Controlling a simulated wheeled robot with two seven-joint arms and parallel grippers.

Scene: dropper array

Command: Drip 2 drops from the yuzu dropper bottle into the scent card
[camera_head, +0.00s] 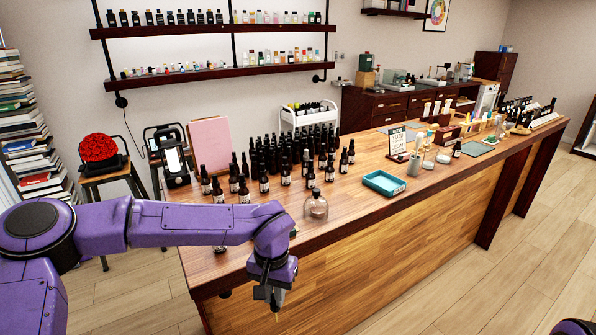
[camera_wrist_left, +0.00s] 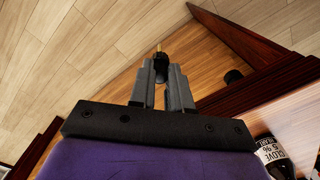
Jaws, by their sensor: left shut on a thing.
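My left gripper (camera_head: 272,297) hangs in front of the table's near edge, low and outside the tabletop. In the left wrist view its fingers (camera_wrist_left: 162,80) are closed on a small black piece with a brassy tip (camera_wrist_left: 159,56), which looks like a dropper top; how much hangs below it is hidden. Many dark bottles with white labels (camera_head: 285,174) stand on the tabletop; I cannot tell which is yuzu. A small upright sign (camera_head: 398,141) has lettering that seems to include yuzu. I cannot make out a scent card. My right gripper is out of view.
The wooden table (camera_head: 360,215) runs to the back right. A glass jar with a dark top (camera_head: 316,206) stands near its front edge, and a blue tray (camera_head: 384,183) lies further right. A bottle labelled clove (camera_wrist_left: 272,153) shows in the left wrist view. Floor in front is clear.

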